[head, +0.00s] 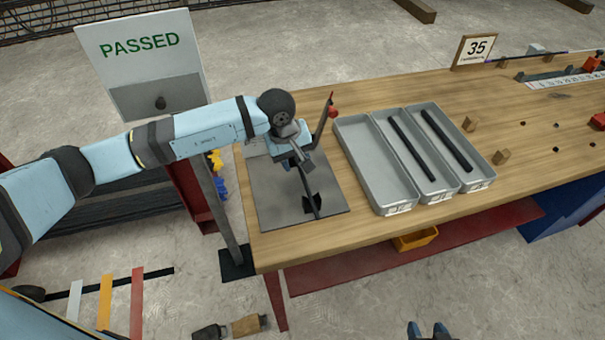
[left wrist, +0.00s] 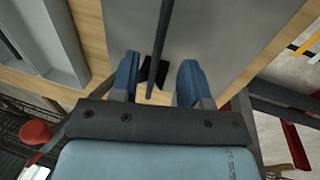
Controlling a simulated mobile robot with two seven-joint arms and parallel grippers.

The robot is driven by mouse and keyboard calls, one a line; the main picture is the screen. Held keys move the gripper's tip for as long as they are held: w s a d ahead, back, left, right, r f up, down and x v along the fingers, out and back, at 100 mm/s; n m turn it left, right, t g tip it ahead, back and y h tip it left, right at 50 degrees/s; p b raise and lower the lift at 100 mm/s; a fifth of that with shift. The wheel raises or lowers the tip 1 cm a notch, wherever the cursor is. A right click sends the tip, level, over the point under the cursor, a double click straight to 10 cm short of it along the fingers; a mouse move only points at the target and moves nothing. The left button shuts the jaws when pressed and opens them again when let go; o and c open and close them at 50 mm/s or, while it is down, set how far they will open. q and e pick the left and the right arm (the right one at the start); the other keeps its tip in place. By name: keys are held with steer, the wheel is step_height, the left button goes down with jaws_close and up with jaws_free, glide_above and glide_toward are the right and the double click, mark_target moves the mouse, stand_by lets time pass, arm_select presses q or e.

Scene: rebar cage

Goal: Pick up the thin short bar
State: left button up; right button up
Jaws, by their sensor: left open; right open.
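A thin dark bar (head: 307,184) stands out over the grey plate (head: 270,195) at the table's left end, by a small black block (head: 312,204). My left gripper (head: 298,163) is over that plate at the bar's far part. In the left wrist view its open blue fingers (left wrist: 158,82) are on either side of the bar (left wrist: 169,25), with gaps to it. The tips of my right gripper (head: 428,329) show at the bottom edge, apart and empty.
Three grey trays stand right of the plate: the left one (head: 367,160) is empty, the middle one holds a dark bar (head: 411,147), the right one a thicker bar (head: 447,140). A red-knobbed lever (head: 333,111) rises beside my left gripper.

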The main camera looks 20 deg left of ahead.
mark_target(301, 171)
arm_select(q)
steer(key=x, duration=0.3)
steer(key=shift+w+f, duration=0.1)
steer(key=shift+f, duration=0.25)
jaws_close()
steer(key=shift+r, duration=0.2)
